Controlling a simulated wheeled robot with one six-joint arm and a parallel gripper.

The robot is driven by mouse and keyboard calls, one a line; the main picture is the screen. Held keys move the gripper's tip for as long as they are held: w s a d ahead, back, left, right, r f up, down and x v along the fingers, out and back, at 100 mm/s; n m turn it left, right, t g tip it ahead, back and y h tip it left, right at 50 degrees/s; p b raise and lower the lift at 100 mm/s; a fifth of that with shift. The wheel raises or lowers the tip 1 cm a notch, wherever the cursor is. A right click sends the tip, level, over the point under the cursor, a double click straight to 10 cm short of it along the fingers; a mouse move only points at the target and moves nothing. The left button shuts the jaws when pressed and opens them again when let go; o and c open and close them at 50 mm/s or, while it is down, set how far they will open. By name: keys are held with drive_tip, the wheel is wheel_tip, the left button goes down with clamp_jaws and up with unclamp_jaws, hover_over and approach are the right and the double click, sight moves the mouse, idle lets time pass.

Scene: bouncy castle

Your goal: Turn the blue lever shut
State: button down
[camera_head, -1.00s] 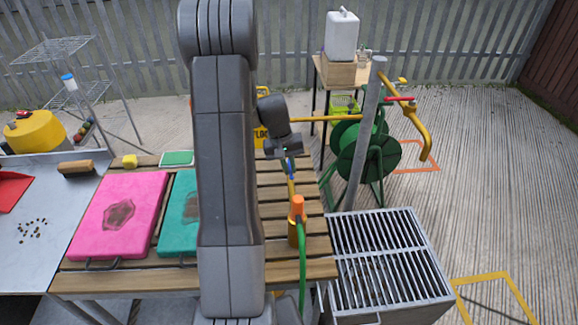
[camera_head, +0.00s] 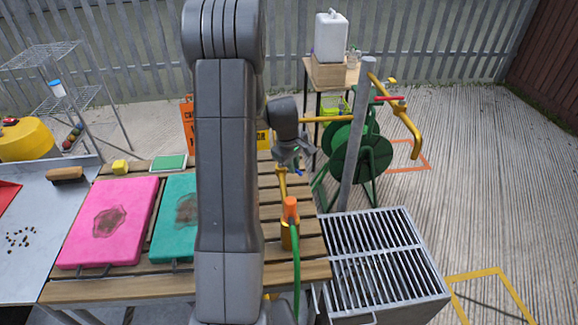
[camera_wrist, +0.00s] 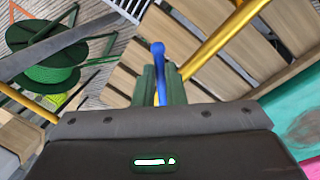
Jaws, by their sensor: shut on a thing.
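The blue lever (camera_wrist: 158,60) stands between the two dark green fingers of my gripper (camera_wrist: 160,84) in the wrist view. My gripper is shut on it, and the fingers hide its lower part. A yellow pipe (camera_wrist: 222,38) runs diagonally beside the lever. In the head view my gripper (camera_head: 297,161) is over the slatted bench, just right of the upright yellow pipe (camera_head: 282,183). Only a small bit of blue shows there, so the lever's exact angle to the pipe is unclear. An orange connector (camera_head: 290,207) with a green hose (camera_head: 297,262) is on the near side.
A metal grate (camera_head: 375,250) and a grey post (camera_head: 357,140) are right of the bench. A green hose reel (camera_head: 360,160) stands behind. Pink (camera_head: 108,222) and teal (camera_head: 172,225) pads lie left of my arm. Paved floor is open at the far right.

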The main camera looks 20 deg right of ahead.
drive_tip(key=shift+w+d+n+t+y+b, duration=0.2)
drive_tip(key=shift+w+d+n, duration=0.45)
drive_tip(key=shift+n, duration=1)
drive_tip(key=shift+w+d+n+t+y+b, duration=0.1)
drive_tip(key=shift+w+d+n+t+y, duration=0.35)
drive_tip(key=shift+n, duration=1.15)
drive_tip(key=shift+w+d+n+t+y+b, duration=0.1)
drive_tip(key=shift+w+d+n, duration=0.7)
drive_tip(key=shift+n, duration=0.85)
drive_tip(key=shift+r, duration=0.1)
drive_tip(key=c, duration=1.5)
unclamp_jaws()
drive_tip(key=p+v, duration=0.7)
drive_tip(key=v, duration=0.6)
drive_tip(key=shift+w+r, duration=0.1)
drive_tip(key=shift+r, duration=0.25)
drive_tip(key=shift+f, duration=0.1)
